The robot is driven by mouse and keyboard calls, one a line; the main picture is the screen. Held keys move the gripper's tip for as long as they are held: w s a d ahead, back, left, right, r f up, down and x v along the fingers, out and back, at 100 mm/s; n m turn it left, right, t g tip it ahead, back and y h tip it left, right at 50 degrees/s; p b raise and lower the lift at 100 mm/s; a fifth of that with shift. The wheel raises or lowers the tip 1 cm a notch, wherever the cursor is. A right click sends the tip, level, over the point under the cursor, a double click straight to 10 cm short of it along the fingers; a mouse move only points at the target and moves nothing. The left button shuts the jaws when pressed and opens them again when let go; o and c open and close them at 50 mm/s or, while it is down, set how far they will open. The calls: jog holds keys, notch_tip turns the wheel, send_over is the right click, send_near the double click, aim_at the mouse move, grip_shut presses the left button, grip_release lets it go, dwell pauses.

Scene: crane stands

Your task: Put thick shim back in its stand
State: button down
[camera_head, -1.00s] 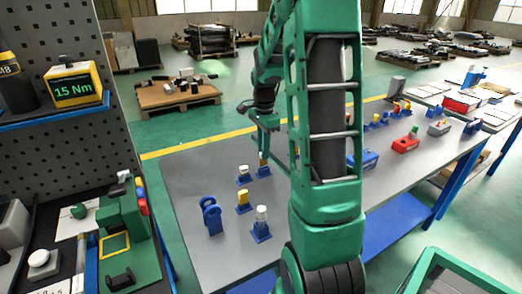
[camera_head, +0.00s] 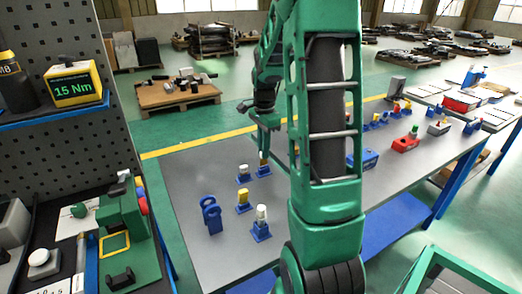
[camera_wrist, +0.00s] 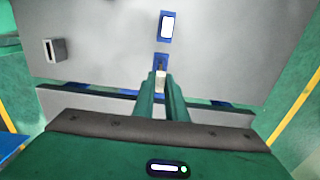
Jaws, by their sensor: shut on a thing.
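My gripper (camera_head: 264,150) is low over the far left part of the grey table, its fingers pointing down. In the wrist view my gripper (camera_wrist: 160,88) is shut on a small pale block, which I take to be the thick shim (camera_wrist: 160,78). A blue stand (camera_head: 263,171) is right below the fingertips. In the wrist view a blue stand (camera_wrist: 161,58) with a dark slot shows just beyond the block. I cannot tell whether the block touches the stand; the fingers hide part of it.
Blue stands with white or yellow pieces (camera_head: 243,177) (camera_head: 244,207) (camera_head: 261,233) and a blue ringed holder (camera_head: 211,219) are nearby on the grey table (camera_head: 185,180). A blue box (camera_head: 367,159) and red block (camera_head: 404,145) lie right. My arm hides the table's middle.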

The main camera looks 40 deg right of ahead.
jog(key=shift+f, duration=0.1)
jog(key=shift+f, duration=1.55)
jog(key=c, duration=1.7)
grip_release()
jog(key=shift+r, duration=2.45)
notch_tip(320, 180, up, 11)
jog(key=shift+w+f, duration=0.1)
